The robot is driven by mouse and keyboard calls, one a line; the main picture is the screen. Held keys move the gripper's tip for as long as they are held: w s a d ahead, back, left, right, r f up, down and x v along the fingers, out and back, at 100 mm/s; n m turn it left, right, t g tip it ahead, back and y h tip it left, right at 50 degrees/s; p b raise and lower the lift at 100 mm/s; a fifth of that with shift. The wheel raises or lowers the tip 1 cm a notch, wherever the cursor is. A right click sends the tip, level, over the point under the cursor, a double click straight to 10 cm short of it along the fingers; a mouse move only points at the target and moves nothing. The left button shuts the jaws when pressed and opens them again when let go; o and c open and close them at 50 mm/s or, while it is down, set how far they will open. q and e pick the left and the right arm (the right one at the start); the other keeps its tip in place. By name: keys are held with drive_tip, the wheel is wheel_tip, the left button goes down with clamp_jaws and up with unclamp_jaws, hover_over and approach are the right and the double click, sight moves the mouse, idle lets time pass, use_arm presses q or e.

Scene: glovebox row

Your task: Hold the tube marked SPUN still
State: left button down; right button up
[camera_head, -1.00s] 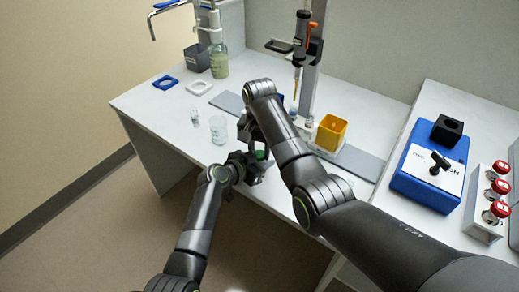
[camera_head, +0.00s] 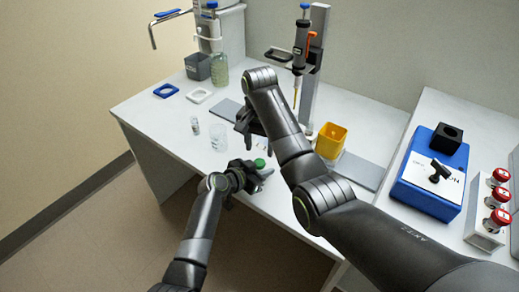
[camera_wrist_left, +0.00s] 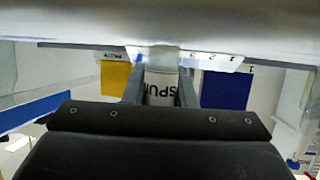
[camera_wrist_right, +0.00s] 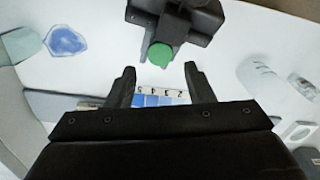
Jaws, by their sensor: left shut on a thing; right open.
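The tube marked SPUN (camera_wrist_left: 160,88) is in my left gripper (camera_wrist_left: 160,95), between its two fingers, with the lettering upside down in the left wrist view. Its green cap (camera_head: 260,163) shows in the head view at the left gripper (camera_head: 256,174), near the bench's front edge. The cap also shows in the right wrist view (camera_wrist_right: 160,55), just beyond the fingertips. My right gripper (camera_wrist_right: 160,76) is open and empty, with the cap ahead of its gap and not between its fingers. The lower tube is hidden in the head view.
A clear beaker (camera_head: 218,138) and a small vial (camera_head: 195,125) stand left of the grippers. A yellow bin (camera_head: 331,140) and pipette stand (camera_head: 317,60) are behind. A blue device (camera_head: 430,180) and red-capped rack (camera_head: 490,215) are at right.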

sight(260, 162)
drive_tip(key=shift+r+m, duration=0.8)
drive_tip(key=shift+r, duration=0.15)
drive_tip(key=shift+r+m, duration=0.25)
drive_tip(key=shift+m, duration=0.25)
wheel_tip(260, 162, down, 8)
drive_tip(key=shift+r, duration=0.2)
drive_tip(key=c, duration=1)
drive_tip(key=shift+c, duration=0.2)
drive_tip(key=n, duration=0.3)
clamp_jaws()
